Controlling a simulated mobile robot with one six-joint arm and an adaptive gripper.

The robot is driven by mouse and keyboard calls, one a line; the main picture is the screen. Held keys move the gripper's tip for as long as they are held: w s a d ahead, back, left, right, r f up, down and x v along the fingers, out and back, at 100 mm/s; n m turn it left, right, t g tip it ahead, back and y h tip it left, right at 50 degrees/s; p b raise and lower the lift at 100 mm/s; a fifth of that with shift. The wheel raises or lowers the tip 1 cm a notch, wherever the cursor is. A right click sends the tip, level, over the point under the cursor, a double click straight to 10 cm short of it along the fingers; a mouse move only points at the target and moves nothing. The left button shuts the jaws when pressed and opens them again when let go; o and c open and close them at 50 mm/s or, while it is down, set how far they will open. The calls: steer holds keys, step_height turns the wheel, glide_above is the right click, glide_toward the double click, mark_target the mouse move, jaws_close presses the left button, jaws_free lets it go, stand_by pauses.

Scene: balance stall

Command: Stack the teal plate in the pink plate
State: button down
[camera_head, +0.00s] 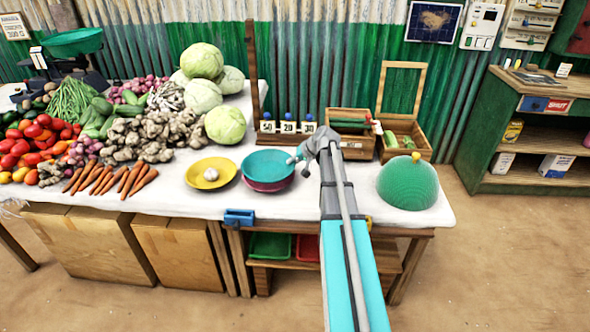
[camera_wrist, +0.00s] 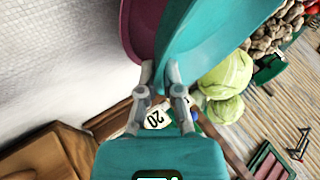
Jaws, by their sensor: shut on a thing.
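The teal plate (camera_head: 268,161) sits directly over the pink plate (camera_head: 268,187) on the white-topped table in the head view. Only the pink plate's lower side shows beneath it there. My gripper (camera_head: 298,159) is at the teal plate's right edge. In the wrist view, my gripper (camera_wrist: 159,72) is shut on the rim of the teal plate (camera_wrist: 225,35). The pink plate (camera_wrist: 141,25) shows beside it, past the left finger. I cannot tell whether the teal plate rests in the pink one or is held just above it.
A yellow plate (camera_head: 211,173) with a garlic bulb stands to the left. A green dome (camera_head: 407,183) stands at right, wooden crates (camera_head: 352,133) behind. Cabbages (camera_head: 225,124) and other vegetables fill the left side. A post with number tags (camera_head: 288,127) stands behind the plates.

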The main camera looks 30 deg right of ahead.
steer(key=shift+w+d+f+b, duration=0.15)
steer(key=shift+w+f+b, duration=0.15)
steer(key=shift+f, duration=0.25)
steer(key=shift+s+f+b, duration=0.2)
steer(key=shift+f+b, duration=0.35)
steer(key=shift+b, duration=0.15)
steer(key=shift+s+f+b, duration=0.15)
steer(key=shift+f+b, duration=0.4)
steer(key=shift+b, duration=0.1)
steer(key=c, duration=1.1)
jaws_free()
steer(key=o, duration=0.3)
steer(key=shift+w+f, duration=0.2)
steer(key=shift+f, duration=0.05)
steer(key=shift+r, duration=0.1)
steer(key=shift+r, duration=0.1)
